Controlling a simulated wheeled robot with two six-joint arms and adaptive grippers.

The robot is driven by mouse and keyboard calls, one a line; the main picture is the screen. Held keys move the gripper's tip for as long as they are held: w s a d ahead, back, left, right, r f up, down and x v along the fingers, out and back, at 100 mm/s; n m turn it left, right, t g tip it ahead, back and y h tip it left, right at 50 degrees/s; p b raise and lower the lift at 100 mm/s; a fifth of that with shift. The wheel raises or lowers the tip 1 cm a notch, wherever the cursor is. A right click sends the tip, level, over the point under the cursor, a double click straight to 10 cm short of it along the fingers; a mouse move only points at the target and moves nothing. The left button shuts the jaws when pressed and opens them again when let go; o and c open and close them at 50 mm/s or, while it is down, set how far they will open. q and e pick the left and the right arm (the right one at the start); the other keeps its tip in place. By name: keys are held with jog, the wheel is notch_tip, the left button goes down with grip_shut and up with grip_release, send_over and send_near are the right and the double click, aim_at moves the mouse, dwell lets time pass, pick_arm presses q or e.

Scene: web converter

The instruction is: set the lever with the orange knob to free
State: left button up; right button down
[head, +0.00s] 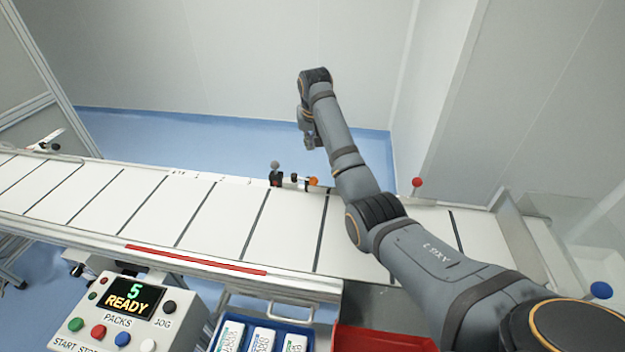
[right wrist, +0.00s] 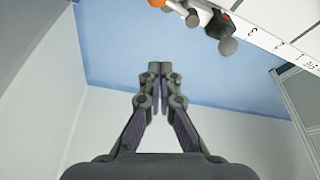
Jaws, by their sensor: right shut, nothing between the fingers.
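The orange knob (head: 314,181) is on a short lever at the far edge of the white conveyor table, lying toward the right. The orange knob also shows at the top edge of the right wrist view (right wrist: 156,3), partly cut off. My right gripper (head: 309,140) hangs beyond the far edge, above and behind the knob, apart from it. In the right wrist view its fingers (right wrist: 160,75) are shut with nothing between them. My left gripper is not in view. I cannot read any lever position marks.
A grey knob (head: 275,165) stands just left of the orange one. A red knob (head: 417,182) stands to the right and a blue knob (head: 600,290) at far right. A control box (head: 185,320) reads "5 READY". Blue floor (head: 200,125) lies open behind the table.

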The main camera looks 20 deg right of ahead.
aim_at(313, 180)
jog(key=f+p, duration=0.1)
jog(key=f, duration=0.2)
jog(key=f+p, duration=0.1)
jog(key=f, duration=0.2)
jog(key=f+p, duration=0.1)
jog(key=f, duration=0.2)
jog(key=shift+w+d+f+p, duration=0.1)
jog(key=shift+d+f+p, duration=0.2)
jog(key=shift+p, duration=0.1)
jog(key=shift+s+a+f, duration=0.1)
jog(key=shift+s, duration=0.4)
jog(key=shift+s+a+m+p, duration=0.15)
jog(key=shift+m+p, duration=0.25)
jog(key=shift+p, duration=0.25)
